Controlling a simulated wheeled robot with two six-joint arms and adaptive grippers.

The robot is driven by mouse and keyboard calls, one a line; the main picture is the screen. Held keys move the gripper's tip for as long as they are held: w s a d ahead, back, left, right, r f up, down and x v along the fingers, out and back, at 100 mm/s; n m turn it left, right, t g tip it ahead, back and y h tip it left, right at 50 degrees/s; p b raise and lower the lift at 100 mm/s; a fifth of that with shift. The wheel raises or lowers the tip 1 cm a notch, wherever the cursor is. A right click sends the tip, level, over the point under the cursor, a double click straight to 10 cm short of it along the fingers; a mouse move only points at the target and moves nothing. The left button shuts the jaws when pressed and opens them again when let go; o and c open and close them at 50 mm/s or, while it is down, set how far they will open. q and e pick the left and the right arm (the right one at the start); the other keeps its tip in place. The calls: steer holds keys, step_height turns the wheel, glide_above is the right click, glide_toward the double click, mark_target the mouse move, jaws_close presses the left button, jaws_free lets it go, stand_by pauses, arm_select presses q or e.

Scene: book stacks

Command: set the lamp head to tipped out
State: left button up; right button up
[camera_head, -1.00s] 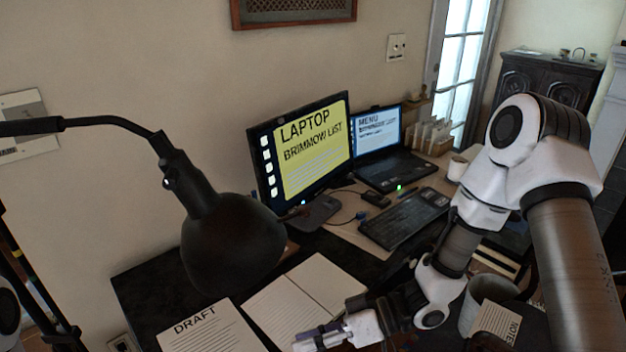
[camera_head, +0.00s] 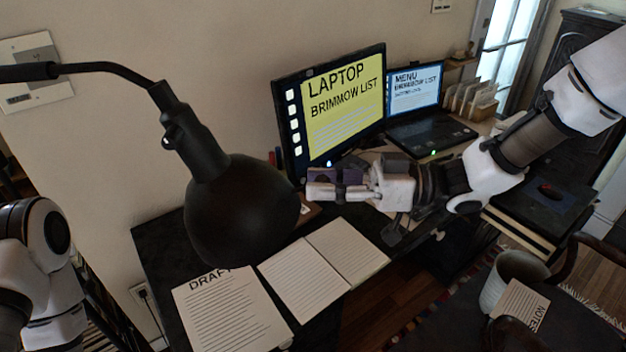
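The black lamp head (camera_head: 240,208) hangs in the left middle, large and close, its dome pointing down and a little to the right. It joins a thin black lamp arm (camera_head: 110,72) that comes in from the left edge. My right gripper (camera_head: 318,186) is to the right of the lamp head, its fingertips pointing left and apart from the head in the picture. Its two fingers look close together, but I cannot tell whether they are open or shut. My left arm shows at the left edge; its gripper is out of view.
A dark desk (camera_head: 160,240) bears a draft sheet (camera_head: 230,315) and an open notebook (camera_head: 325,268) below the lamp. A monitor (camera_head: 340,105) and a laptop (camera_head: 430,130) stand behind my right gripper. A grey bin (camera_head: 505,280) is at lower right.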

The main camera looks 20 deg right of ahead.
steer(key=shift+a+r, duration=0.1)
steer(key=shift+a, duration=0.6)
steer(key=shift+w+a, duration=0.2)
steer(key=shift+a, duration=0.2)
steer(key=shift+d, duration=0.25)
jaws_close()
steer(key=shift+a, duration=0.1)
